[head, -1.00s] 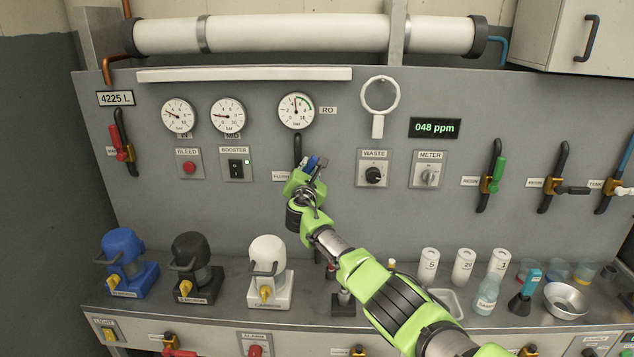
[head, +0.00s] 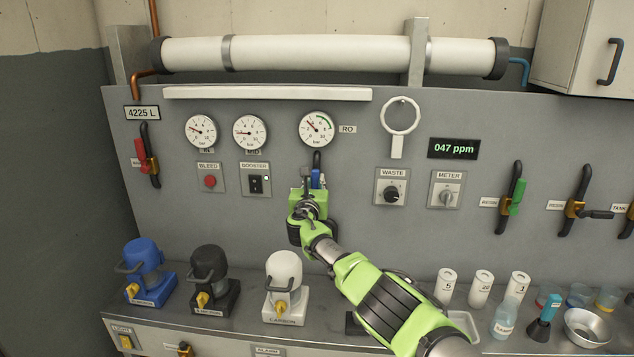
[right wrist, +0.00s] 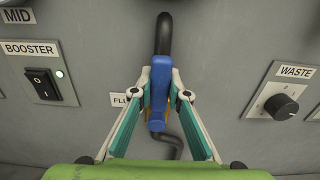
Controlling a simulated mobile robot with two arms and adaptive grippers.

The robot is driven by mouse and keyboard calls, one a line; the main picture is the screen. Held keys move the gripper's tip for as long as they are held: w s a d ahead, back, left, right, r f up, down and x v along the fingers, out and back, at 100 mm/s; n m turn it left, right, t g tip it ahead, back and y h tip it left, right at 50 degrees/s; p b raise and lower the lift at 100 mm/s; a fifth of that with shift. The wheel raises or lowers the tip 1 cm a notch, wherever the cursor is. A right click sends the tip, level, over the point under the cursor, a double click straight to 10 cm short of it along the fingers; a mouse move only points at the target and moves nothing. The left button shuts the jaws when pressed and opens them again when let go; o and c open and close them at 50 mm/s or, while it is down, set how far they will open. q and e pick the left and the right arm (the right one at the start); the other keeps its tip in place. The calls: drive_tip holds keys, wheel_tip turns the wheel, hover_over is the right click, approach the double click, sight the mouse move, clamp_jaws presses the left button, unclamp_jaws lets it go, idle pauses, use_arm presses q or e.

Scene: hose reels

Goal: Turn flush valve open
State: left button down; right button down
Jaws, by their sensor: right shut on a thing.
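The flush valve has a blue lever handle (right wrist: 158,85) on a dark hose or pipe (right wrist: 164,35) against the grey panel. In the right wrist view the handle stands nearly upright, in line with the pipe. My right gripper (right wrist: 159,100) is shut on the handle, one finger on each side. In the head view my right gripper (head: 311,184) reaches the panel below the RO gauge (head: 316,128) and hides most of the valve; a bit of the blue handle shows. The FLUSH label (right wrist: 119,99) is partly covered by a finger. My left gripper is not in view.
The booster switch (head: 256,184) is left of the valve, and the waste knob (head: 391,196) is right of it. Blue, black and white pump-like units (head: 285,283) stand on the bench below. White canisters (head: 481,288) and bottles stand at the right.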

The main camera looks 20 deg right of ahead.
drive_tip(key=shift+f, duration=0.15)
drive_tip(key=c, duration=1.9)
unclamp_jaws()
drive_tip(key=shift+a, duration=0.1)
drive_tip(key=shift+s+a, duration=0.45)
drive_tip(key=shift+s, duration=0.15)
drive_tip(key=shift+s+a, duration=0.25)
drive_tip(key=shift+s, duration=0.35)
drive_tip(key=shift+v, duration=4.6)
drive_tip(key=shift+d, duration=0.1)
